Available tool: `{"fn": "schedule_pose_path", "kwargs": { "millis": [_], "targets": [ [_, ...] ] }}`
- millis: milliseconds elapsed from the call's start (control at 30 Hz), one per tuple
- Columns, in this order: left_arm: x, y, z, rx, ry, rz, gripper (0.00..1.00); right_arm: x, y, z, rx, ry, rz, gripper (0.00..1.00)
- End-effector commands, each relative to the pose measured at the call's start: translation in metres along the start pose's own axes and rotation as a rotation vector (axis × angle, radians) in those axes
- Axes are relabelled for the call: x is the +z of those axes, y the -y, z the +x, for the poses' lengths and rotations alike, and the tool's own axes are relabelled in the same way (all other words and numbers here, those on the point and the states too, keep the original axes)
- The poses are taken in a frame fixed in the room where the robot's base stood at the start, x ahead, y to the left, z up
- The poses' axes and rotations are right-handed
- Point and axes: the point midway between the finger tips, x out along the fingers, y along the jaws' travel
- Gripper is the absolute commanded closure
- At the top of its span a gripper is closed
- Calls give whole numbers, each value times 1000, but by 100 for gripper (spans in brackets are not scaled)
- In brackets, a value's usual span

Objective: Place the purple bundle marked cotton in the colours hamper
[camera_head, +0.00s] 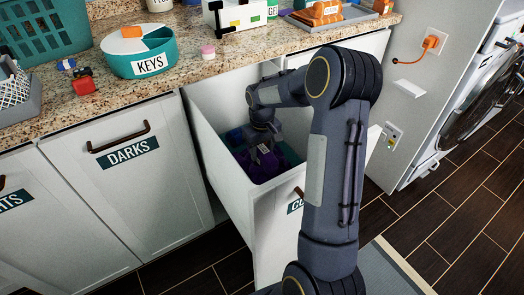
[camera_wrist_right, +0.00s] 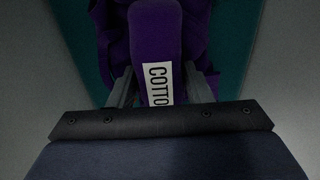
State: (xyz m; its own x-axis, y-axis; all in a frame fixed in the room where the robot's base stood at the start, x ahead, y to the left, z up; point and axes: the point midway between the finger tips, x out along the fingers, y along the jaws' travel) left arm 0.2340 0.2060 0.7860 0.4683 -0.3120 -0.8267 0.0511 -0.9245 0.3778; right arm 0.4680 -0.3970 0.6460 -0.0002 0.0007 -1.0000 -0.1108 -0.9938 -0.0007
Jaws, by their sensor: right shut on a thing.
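The purple bundle (camera_head: 266,162) is low inside the open pull-out hamper (camera_head: 235,178), whose front label is partly hidden by my arm and shows only "CO". My right gripper (camera_head: 261,146) reaches down into this hamper and is shut on the bundle. In the right wrist view the purple bundle (camera_wrist_right: 157,40) lies between the two fingers, and its white label reads "COTTO", with the rest hidden. I cannot tell whether the bundle touches what lies under it. My left gripper is not in view.
Teal cloth (camera_wrist_right: 231,45) lies under and around the bundle in the hamper. A shut hamper front labelled DARKS (camera_head: 125,155) stands to the left. The granite counter (camera_head: 190,65) above holds a KEYS bowl (camera_head: 138,55) and a teal basket (camera_head: 45,35).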

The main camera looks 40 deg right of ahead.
Motion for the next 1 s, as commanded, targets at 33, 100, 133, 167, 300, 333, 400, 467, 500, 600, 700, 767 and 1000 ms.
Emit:
{"fn": "schedule_pose_path", "kwargs": {
  "millis": [33, 100, 133, 167, 300, 333, 400, 467, 500, 600, 700, 767, 1000],
  "targets": [
    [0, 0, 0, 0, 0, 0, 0, 0, 0, -1, 0, -1, 0, 95],
    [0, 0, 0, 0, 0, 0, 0, 0, 0, -1, 0, -1, 0, 95],
    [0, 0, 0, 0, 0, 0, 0, 0, 0, -1, 0, -1, 0, 95],
    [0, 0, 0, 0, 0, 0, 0, 0, 0, 0, 0, -1, 0, 95],
    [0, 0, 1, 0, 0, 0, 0, 0, 0, 2, 0, -1, 0, 48],
    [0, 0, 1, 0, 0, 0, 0, 0, 0, 2, 0, 0, 0, 44],
    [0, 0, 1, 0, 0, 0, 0, 0, 0, 2, 0, 0, 0, 35],
    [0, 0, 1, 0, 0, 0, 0, 0, 0, 2, 0, 0, 0, 33],
    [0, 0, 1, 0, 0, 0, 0, 0, 0, 2, 0, 0, 0, 33],
    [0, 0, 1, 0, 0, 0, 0, 0, 0, 2, 0, 0, 0, 33],
    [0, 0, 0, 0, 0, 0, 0, 0, 0, 0, 0, 0, 0, 33],
    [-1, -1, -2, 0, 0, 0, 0, 0, 0, -3, 0, -1, 0, 33],
    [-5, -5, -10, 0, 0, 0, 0, -1, 0, -44, 2, -4, 0, 33]
  ]
}}
